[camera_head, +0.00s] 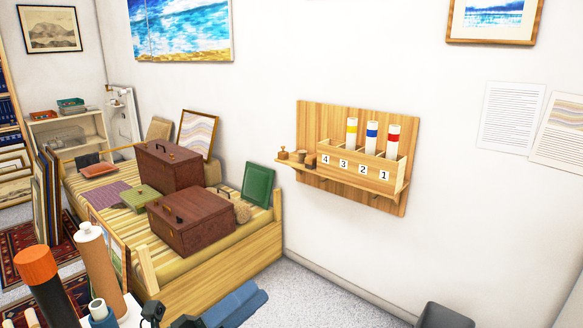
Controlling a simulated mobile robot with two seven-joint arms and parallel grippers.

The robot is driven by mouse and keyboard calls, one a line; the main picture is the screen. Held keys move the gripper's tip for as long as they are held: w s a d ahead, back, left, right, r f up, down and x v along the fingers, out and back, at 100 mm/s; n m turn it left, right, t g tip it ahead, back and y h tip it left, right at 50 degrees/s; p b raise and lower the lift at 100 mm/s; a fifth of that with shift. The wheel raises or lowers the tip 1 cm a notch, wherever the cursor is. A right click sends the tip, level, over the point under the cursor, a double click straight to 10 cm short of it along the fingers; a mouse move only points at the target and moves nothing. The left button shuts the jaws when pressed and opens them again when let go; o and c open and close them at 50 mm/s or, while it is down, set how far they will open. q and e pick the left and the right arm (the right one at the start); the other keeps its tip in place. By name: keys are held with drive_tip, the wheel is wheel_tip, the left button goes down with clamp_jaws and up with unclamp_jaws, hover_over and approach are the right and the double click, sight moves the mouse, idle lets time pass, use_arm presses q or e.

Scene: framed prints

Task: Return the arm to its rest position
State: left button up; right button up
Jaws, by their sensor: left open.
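The gripper is in front of the wooden bed frame and well below the wall rack (362,190). My right gripper does not show.
The rack holds yellow (351,134), blue (371,137) and red-banded (392,140) tubes above labels 3, 2 and 1. Two brown cases (190,222) lie on the daybed (225,268). Tall tubes (97,258) stand bottom left. Grey floor (325,298) is clear below the rack.

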use_arm(q)
drive_tip(key=w+a+f+n+t+y, duration=0.1)
drive_tip(key=a+f+n+t+y, duration=0.15)
drive_tip(key=f+n+y, duration=0.5)
drive_tip(key=w+a+f+n+t+y, duration=0.1)
drive_tip(key=a+f+n+t+y, duration=0.3)
drive_tip(key=n, duration=0.6)
drive_tip(key=s+f+n+g+y+p, duration=0.1)
drive_tip(key=s+f+n+g+y, duration=0.1)
drive_tip(key=s+f+n+g, duration=0.2)
drive_tip(key=s+a+f+n+g+y+p, duration=0.1)
drive_tip(key=s+f+n+g, duration=0.3)
drive_tip(key=f, duration=1.1)
drive_tip(key=shift+s+a+n+y, duration=0.25)
drive_tip(key=shift+s+n+y, duration=0.6)
drive_tip(key=shift+s+n, duration=1.65)
drive_tip(key=shift+w+n, duration=0.65)
drive_tip(key=shift+w, duration=0.05)
